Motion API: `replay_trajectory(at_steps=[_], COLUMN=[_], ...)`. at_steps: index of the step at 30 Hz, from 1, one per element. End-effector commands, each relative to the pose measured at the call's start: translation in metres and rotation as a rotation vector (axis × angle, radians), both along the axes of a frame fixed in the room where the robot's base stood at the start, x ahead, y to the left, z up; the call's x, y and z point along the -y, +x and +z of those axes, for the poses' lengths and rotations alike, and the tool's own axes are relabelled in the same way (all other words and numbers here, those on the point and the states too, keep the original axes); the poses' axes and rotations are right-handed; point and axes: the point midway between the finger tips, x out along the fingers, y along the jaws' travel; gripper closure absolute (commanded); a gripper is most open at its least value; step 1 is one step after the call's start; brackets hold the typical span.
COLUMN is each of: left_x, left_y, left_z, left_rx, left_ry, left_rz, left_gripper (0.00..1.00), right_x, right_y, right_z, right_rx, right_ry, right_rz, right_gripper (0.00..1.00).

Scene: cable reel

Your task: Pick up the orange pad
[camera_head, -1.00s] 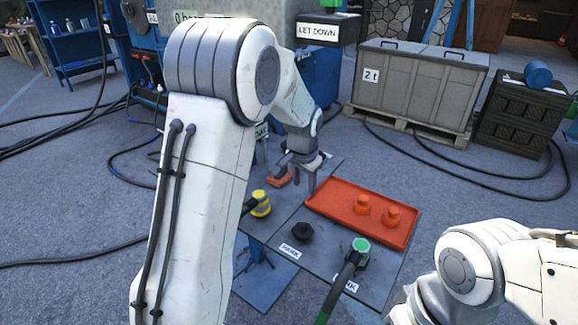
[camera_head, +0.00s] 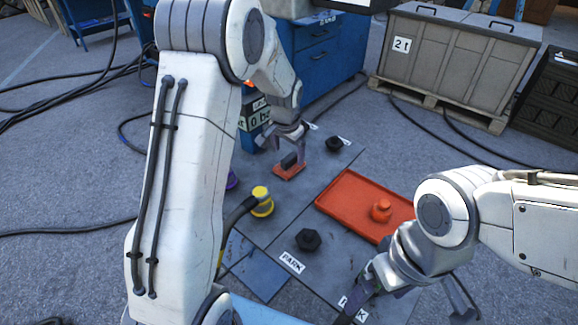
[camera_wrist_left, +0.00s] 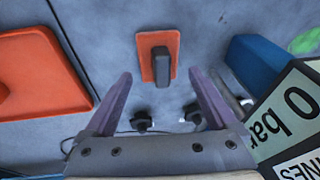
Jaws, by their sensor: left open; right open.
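The orange pad (camera_head: 289,172) lies flat on the floor plates, with a dark upright grip block on top. It also shows in the left wrist view (camera_wrist_left: 145,45), ahead of the fingers and roughly centred between them. My left gripper (camera_head: 290,140) is open and empty, above and close to the pad in the head view. The gap between fingers and grip block is hard to judge. My right gripper (camera_head: 380,282) is at the lower right, low over the plates near a PARK label, partly hidden by its own arm.
A red-orange tray (camera_head: 345,205) with an orange knob (camera_head: 381,210) lies right of the pad. A yellow-capped plug (camera_head: 262,200) and black knobs (camera_head: 308,240) stand on the plates. A blue cabinet (camera_head: 325,60) and a crate (camera_head: 455,60) stand behind.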

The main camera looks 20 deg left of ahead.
Motion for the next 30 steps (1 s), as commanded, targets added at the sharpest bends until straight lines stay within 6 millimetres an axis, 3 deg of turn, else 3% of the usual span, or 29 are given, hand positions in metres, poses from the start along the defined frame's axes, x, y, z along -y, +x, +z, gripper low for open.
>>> replay_trajectory(at_steps=[12,21,22,24,27,30], left_x=[0.000,0.000,0.000,0.000,0.000,0.000], left_y=[0.019,0.021,0.021,0.021,0.021,0.021], left_z=[-0.048,-0.051,-0.051,-0.051,-0.051,-0.051], left_rx=[0.000,0.001,0.001,0.001,0.001,0.001], left_ry=[0.000,0.000,0.000,0.000,0.000,0.000], left_rz=[0.000,0.000,0.000,0.000,-0.001,-0.001], left_gripper=[0.09,0.09,0.17,0.43,0.74,0.75], right_x=[0.000,0.000,0.000,0.000,0.000,0.000], right_y=[0.000,0.000,0.000,0.000,0.000,0.000], right_z=[-0.016,-0.016,-0.016,-0.016,-0.016,-0.016], right_rx=[0.000,0.000,0.000,0.000,0.000,0.000], right_ry=[0.000,0.000,0.000,0.000,0.000,0.000], right_rz=[0.000,0.000,0.000,0.000,0.000,0.000], right_gripper=[0.06,0.06,0.06,0.06,0.06,0.06])
